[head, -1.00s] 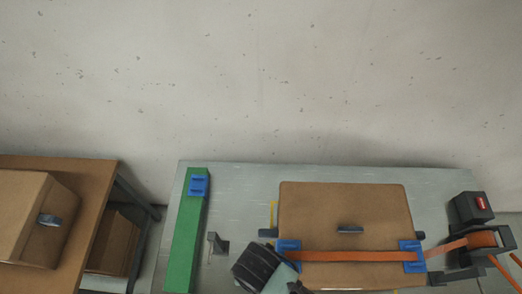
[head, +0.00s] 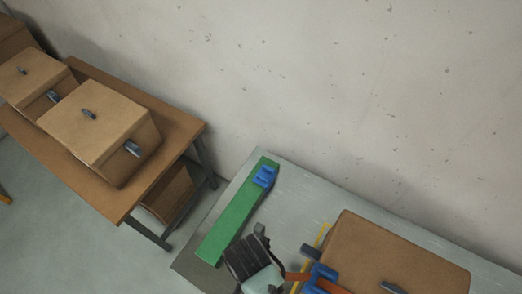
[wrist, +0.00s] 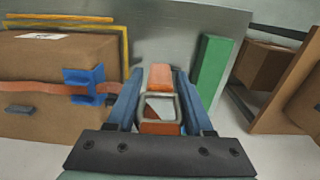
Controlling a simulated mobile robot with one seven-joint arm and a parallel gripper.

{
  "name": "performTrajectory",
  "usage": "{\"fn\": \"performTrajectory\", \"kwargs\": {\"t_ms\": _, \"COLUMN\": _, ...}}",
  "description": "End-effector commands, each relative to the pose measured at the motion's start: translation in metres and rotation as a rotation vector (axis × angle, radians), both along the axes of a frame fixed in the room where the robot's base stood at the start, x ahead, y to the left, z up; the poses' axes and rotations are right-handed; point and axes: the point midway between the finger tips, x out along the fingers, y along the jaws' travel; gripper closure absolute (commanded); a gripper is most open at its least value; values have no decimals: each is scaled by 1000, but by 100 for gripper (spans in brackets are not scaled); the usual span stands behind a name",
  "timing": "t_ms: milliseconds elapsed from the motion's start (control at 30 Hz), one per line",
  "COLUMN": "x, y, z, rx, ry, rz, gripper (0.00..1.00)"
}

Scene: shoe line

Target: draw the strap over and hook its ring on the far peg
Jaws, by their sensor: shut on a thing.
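My gripper (wrist: 158,88) is shut on a square metal ring (wrist: 143,108), seen between its two blue fingers in the wrist view. Orange strap shows at the ring. In the head view my gripper (head: 248,260) is at the bottom, its fingertips hidden. The orange strap (head: 332,286) runs from it to the box (head: 385,258), through a blue corner guard (head: 318,277). In the wrist view the strap (wrist: 38,87) lies across the box side. A small dark upright part (head: 260,230), perhaps the far peg, shows just beyond my gripper; whether they touch is unclear.
A green strip (head: 235,212) with a blue guard (head: 265,177) lies along the left of the grey bench (head: 310,186). To the left, a brown table (head: 185,125) holds boxes (head: 105,122).

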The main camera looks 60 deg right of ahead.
Motion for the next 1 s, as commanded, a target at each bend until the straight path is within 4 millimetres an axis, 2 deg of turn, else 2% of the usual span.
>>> {"fn": "performTrajectory", "kwargs": {"t_ms": 800, "x": 66, "y": 11, "z": 1, "rx": 0, "ry": -1, "rz": 0, "gripper": 100}}
{"fn": "performTrajectory", "kwargs": {"t_ms": 1000, "x": 64, "y": 11, "z": -16, "rx": 0, "ry": 2, "rz": -1, "gripper": 100}}
